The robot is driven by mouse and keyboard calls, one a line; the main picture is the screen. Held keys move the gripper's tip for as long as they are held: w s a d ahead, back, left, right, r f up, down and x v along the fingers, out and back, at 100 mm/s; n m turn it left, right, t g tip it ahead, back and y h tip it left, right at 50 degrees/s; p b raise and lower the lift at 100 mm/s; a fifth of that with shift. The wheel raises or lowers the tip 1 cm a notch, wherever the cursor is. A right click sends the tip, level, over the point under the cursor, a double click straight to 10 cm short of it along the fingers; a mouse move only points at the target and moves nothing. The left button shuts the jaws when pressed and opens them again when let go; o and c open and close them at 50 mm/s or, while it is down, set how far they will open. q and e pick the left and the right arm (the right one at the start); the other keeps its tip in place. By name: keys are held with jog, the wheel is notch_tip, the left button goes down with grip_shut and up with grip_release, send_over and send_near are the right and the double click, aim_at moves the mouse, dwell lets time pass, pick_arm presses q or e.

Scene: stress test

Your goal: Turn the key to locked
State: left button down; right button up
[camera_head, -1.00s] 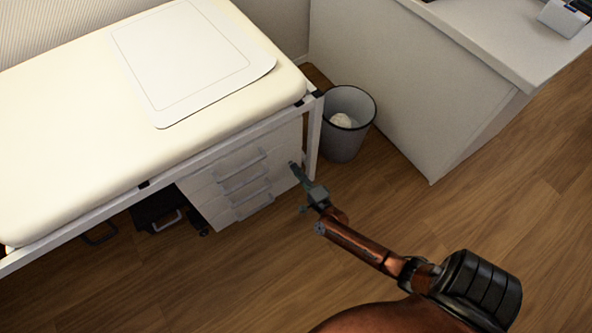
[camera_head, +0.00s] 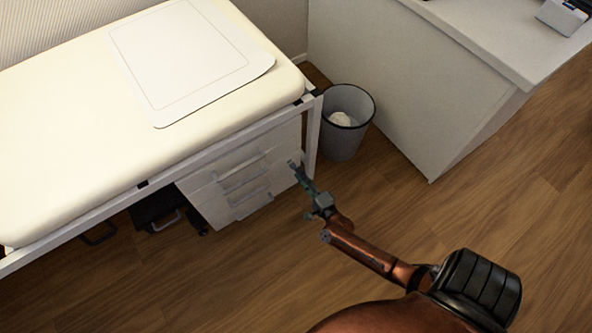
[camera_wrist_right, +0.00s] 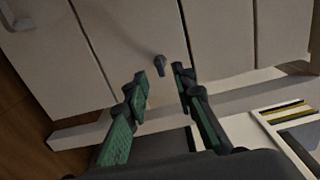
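A small dark key (camera_wrist_right: 160,66) sticks out of the pale front of the drawer cabinet (camera_wrist_right: 135,35) in the right wrist view. It hangs nearly vertical in the picture. My right gripper (camera_wrist_right: 160,80) is open, with one green finger on each side just below the key and a gap around it; I see no contact. In the head view my right gripper (camera_head: 298,170) reaches to the right edge of the drawer cabinet (camera_head: 210,205), and the key cannot be made out there. My left gripper is not in view.
The cabinet stands under a cream padded couch (camera_head: 60,130) with a white metal frame (camera_head: 313,135). A grey waste bin (camera_head: 342,140) stands close behind the gripper, beside a white desk (camera_head: 420,110). Wooden floor is free in front.

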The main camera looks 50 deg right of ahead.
jog(key=v, duration=0.8)
jog(key=shift+s, duration=0.15)
